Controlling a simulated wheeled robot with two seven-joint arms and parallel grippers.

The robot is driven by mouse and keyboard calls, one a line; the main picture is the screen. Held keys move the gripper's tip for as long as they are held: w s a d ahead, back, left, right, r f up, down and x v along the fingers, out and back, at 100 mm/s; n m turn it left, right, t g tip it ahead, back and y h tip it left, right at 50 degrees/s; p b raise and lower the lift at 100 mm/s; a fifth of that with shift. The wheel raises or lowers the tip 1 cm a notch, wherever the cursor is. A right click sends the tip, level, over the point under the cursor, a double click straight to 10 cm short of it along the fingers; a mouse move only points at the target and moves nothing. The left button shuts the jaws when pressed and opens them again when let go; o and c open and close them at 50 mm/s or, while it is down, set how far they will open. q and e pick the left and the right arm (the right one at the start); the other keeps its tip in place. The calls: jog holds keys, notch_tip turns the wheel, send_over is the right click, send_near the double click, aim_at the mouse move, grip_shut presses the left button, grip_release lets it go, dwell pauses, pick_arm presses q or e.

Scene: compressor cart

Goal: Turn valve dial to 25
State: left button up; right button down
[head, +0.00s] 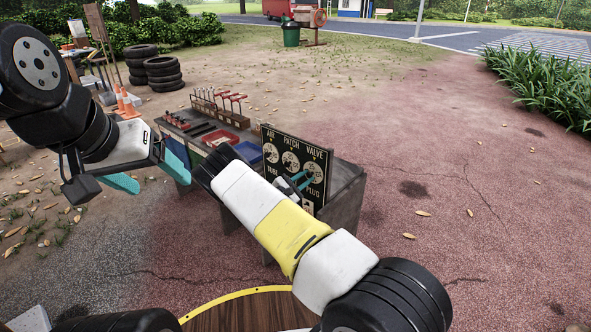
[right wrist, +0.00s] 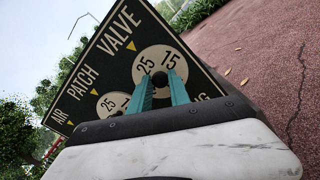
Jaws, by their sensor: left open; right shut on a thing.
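The black panel (head: 265,136) carries dials labelled AIR, PATCH and VALVE, each with a yellow marker. The pale round valve dial (head: 317,169) is the rightmost; it also shows in the right wrist view (right wrist: 164,59). Its 25 faces roughly toward the yellow marker, and its 15 is further right; exact alignment is hard to tell. My right gripper (head: 303,181) is shut on the valve dial's knob; its teal fingers (right wrist: 159,91) hide part of the dial face. My left gripper (head: 150,173) is open and empty, left of the cart.
The panel stands on the cart (head: 345,187), which holds a red tray (head: 219,138), a blue tray (head: 249,151) and several red-handled tools (head: 232,98). The patch dial (right wrist: 112,103) is close beside the gripped one. Open pavement lies to the right.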

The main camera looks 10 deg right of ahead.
jog(key=shift+m, duration=1.1)
jog(key=c, duration=1.2)
grip_release()
